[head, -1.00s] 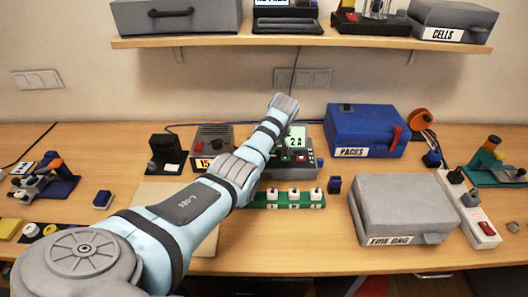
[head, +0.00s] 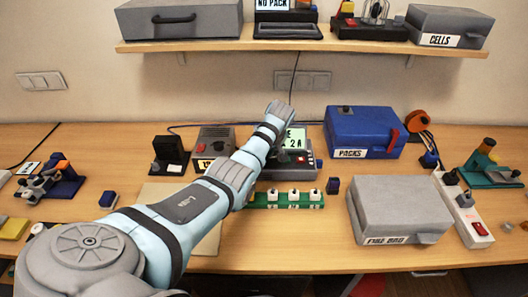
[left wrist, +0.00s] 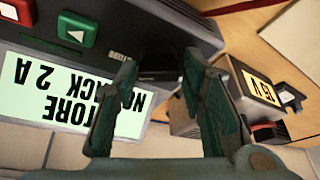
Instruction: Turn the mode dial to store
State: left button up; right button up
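The charger (head: 300,171) is a dark grey box with a lit green display (head: 297,137) on the table's middle, partly hidden by my left arm. In the left wrist view the display (left wrist: 70,92) appears upside down, and its readable parts are "STORE", "CK" and "2 A". My left gripper (left wrist: 160,62) is at the charger's front, with its two fingers on either side of a dark knob-like part (left wrist: 160,72), apparently the mode dial. Shadow hides whether the fingers touch it. The head view hides this gripper behind the arm. My right gripper is not in view.
A green strip with several white blocks (head: 293,195) lies just in front of the charger. A grey case (head: 400,205) and a blue case (head: 362,132) stand to the right. A grey 15 V box (left wrist: 258,88) stands beside the charger. A shelf (head: 300,45) hangs above.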

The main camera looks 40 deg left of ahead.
pick_arm(q)
jog(key=shift+o, duration=0.8)
jog(key=shift+w+a, duration=0.1)
jog(key=shift+r, duration=0.3)
jog(key=v, duration=1.1)
jog(key=shift+d, duration=0.3)
jog(key=shift+r, duration=0.15)
